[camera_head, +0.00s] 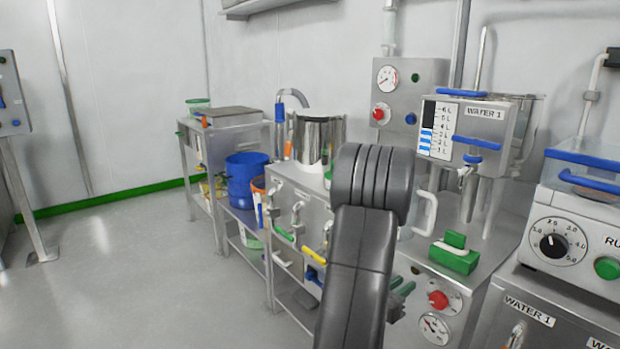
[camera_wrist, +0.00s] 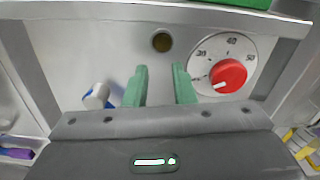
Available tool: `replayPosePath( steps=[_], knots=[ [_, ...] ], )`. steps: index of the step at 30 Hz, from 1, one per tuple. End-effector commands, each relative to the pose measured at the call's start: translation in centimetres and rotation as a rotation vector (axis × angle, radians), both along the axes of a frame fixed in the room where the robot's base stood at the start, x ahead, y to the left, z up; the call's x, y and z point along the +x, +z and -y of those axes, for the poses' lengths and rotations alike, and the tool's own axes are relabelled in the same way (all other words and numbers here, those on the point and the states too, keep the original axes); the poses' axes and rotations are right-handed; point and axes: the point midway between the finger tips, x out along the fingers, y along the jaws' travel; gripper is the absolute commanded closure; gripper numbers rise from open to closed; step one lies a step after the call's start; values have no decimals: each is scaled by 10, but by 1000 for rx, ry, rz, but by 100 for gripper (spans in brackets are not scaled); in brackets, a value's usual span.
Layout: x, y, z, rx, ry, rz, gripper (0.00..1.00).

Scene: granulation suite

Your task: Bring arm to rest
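My arm (camera_head: 362,260) reaches forward in the head view and is bent at a thick dark joint in front of the steel benches. My gripper (camera_wrist: 160,82) shows in the wrist view as two green fingers standing apart, with nothing between them. In the head view most of the gripper is hidden behind the arm. The fingers point toward a grey panel (camera_wrist: 70,45) with a red knob (camera_wrist: 228,75) on a numbered dial and a dark round lamp or button (camera_wrist: 162,42). I cannot tell whether the fingers touch the panel.
A steel pot (camera_head: 318,138) and a blue bucket (camera_head: 246,180) are to the left. The floor (camera_head: 150,270) at left is clear.

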Motion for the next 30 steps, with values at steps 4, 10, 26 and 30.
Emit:
replayPosePath(
  steps=[4,10,26,30],
  knots=[
    [17,-17,8,1,5,-2,77],
    [33,-47,-5,0,4,-1,77],
    [40,-58,-11,0,1,0,77],
    [37,-56,-14,5,2,-1,77]
  ],
)
